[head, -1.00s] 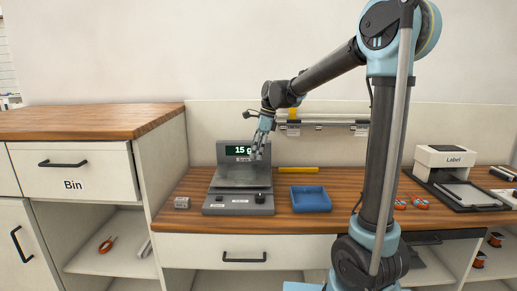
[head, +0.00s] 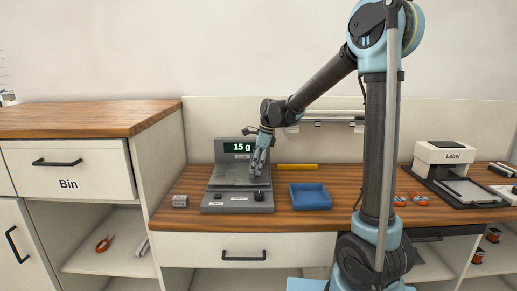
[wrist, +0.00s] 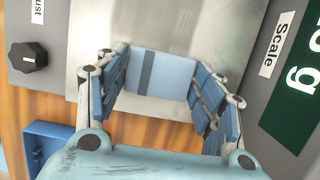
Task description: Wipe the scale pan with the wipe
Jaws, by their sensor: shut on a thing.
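The scale (head: 238,200) stands on the wooden bench and its display reads 15 g. Its flat metal pan (head: 228,176) looks bare apart from the area by my gripper; it also shows in the wrist view (wrist: 95,45). My gripper (head: 257,170) is low over the right part of the pan, pointing down. In the wrist view my gripper (wrist: 165,80) is shut on the wipe (wrist: 175,75), a pale blue piece with a darker stripe lying between the fingers. I cannot tell whether the wipe touches the pan. In the head view the fingers hide it.
A blue tray (head: 310,197) sits right of the scale, with a yellow bar (head: 297,167) behind it. A small grey block (head: 180,201) is at the left. A label printer (head: 445,160) stands far right. A rail (head: 333,121) runs along the back panel.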

